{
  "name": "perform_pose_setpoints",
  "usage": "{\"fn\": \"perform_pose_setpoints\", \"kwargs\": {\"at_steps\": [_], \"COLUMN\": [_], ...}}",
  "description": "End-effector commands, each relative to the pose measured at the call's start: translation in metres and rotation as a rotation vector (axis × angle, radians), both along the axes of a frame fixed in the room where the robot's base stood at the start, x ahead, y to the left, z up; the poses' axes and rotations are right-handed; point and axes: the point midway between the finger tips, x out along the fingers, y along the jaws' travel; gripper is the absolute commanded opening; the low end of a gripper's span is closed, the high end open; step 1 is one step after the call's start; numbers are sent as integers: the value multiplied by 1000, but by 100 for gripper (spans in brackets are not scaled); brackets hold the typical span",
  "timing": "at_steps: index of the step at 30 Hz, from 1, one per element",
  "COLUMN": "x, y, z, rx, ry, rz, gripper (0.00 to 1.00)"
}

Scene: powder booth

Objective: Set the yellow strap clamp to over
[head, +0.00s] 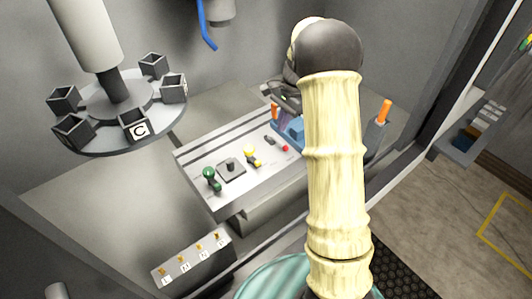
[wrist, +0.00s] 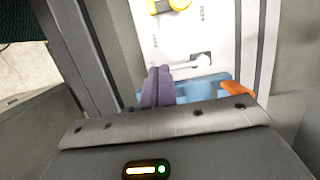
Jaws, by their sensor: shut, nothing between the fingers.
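The yellow strap clamp (head: 251,155) sits on the light control panel, right of the black square plate with a knob. It also shows in the wrist view (wrist: 170,5), cut off by the top edge. How its strap is set is too small to tell. My gripper's two purple fingers (wrist: 157,75) are together and empty in the wrist view. They are apart from the clamp, below it in that picture, beside a grey handle and in front of a blue part. In the head view my arm hides most of the gripper.
The panel (head: 200,158) also bears a green lever (head: 210,177), a knob plate (head: 231,168), a small red-tipped part (head: 284,149) and a blue fixture (head: 289,130) with orange handle. A round carousel (head: 118,110) with several black boxes hangs left. A hook strip (head: 193,259) lies in front.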

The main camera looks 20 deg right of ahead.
Motion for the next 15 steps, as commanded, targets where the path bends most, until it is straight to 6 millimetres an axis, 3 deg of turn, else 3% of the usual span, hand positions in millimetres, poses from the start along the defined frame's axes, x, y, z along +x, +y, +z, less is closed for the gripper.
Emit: {"fn": "perform_pose_setpoints", "kwargs": {"at_steps": [5, 15], "x": [-2, -7], "y": [3, 16], "z": [-11, -64], "rx": [2, 1], "ry": [3, 5], "rz": [1, 2], "gripper": [0, 0]}}
